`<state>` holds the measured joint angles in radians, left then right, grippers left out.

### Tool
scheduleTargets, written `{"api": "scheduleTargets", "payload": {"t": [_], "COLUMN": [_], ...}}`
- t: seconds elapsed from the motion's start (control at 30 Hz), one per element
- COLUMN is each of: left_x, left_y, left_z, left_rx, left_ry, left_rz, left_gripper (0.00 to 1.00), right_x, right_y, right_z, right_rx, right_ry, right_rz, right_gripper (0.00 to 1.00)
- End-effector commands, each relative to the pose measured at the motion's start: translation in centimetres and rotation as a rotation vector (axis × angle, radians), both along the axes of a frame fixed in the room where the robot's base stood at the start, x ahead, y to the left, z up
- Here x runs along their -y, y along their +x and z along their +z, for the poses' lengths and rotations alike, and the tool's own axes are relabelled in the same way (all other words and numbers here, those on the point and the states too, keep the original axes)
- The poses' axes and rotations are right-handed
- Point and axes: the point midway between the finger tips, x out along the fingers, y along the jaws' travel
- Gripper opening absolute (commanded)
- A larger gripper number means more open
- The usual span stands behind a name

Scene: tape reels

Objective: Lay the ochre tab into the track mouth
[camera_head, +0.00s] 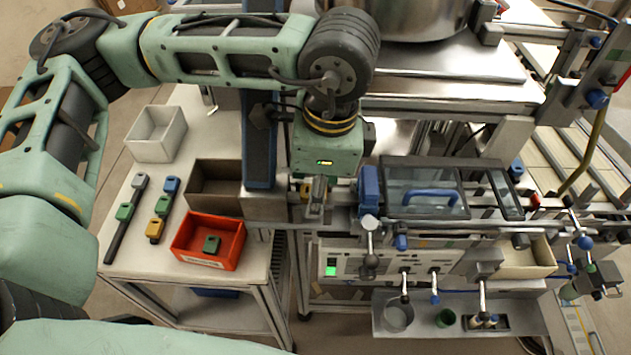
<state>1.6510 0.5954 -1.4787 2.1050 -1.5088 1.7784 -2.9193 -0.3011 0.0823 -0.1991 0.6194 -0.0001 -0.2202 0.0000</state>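An ochre tab (155,228) lies at the near end of a short row on the white table at the left, below a green tab (163,205) and a blue tab (171,185). My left arm reaches across the top, and its gripper (309,190) points down at the left end of the machine. Its fingers are small and partly hidden by the wrist and metal parts. A small yellowish patch shows beside them, but I cannot tell whether it is a held tab. I cannot clearly make out the track mouth. My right gripper is not in view.
A red bin (236,258) holds a green tab (211,244). A white bin (181,141) and a brown bin (199,202) stand behind it. A dark strip (116,240) carries grey and green tabs. The machine's clear lid with a blue handle (429,193) is right of my gripper.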

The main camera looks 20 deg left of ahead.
Motion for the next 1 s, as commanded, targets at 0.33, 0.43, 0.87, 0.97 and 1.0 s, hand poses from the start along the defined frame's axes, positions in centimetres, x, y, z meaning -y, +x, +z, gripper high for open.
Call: {"api": "scheduleTargets", "payload": {"t": [0.33, 0.43, 0.87, 0.97, 1.0], "left_x": [0.0, 0.0, 0.9, 1.2, 1.3], "left_y": [-0.2, -0.1, -0.3, -0.4, -0.4], "left_z": [-0.1, 0.3, 6.9, 9.1, 9.9], "left_rx": [-0.005, -0.004, 0.007, 0.006, 0.007], "left_ry": [0.0, 0.0, -0.004, -0.003, -0.003], "left_rz": [-0.003, -0.004, -0.002, -0.002, -0.002], "left_gripper": [0.42, 0.42, 0.42, 0.42, 0.42], "right_x": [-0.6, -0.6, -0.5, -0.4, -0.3], "right_y": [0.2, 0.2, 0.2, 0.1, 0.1], "right_z": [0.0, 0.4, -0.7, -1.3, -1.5], "right_rx": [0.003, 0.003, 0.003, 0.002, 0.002], "right_ry": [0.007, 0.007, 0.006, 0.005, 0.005], "right_rz": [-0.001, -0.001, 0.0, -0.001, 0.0], "right_gripper": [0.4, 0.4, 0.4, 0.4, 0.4]}}
